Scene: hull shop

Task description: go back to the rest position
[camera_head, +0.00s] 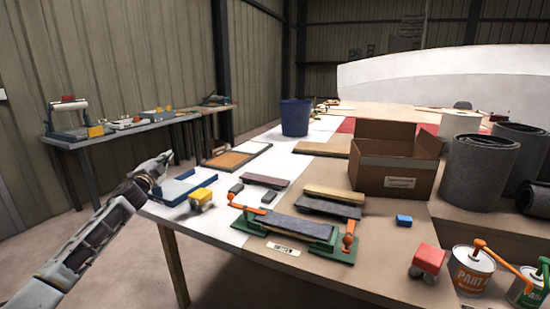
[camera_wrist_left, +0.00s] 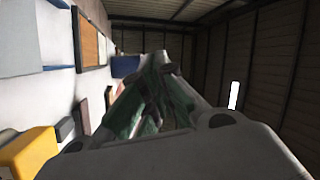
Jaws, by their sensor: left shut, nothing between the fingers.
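My left arm comes in from the left in the head view, and its gripper (camera_head: 152,171) is beside the table's left edge, near a blue tray (camera_head: 178,189). The gripper is shut and empty. In the left wrist view the fingers (camera_wrist_left: 163,68) come together at the far end, with nothing seen between them. The work table (camera_head: 222,234) is to the right of the arm. My right gripper is in neither view.
A yellow block-like thing (camera_head: 201,197) and a green clamp fixture (camera_head: 298,233) lie near the table's front edge. Further right are a cardboard box (camera_head: 385,180), grey rolls (camera_head: 480,170) and paint cans (camera_head: 470,270). A side bench (camera_head: 90,141) stands at the left wall. Open floor lies between.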

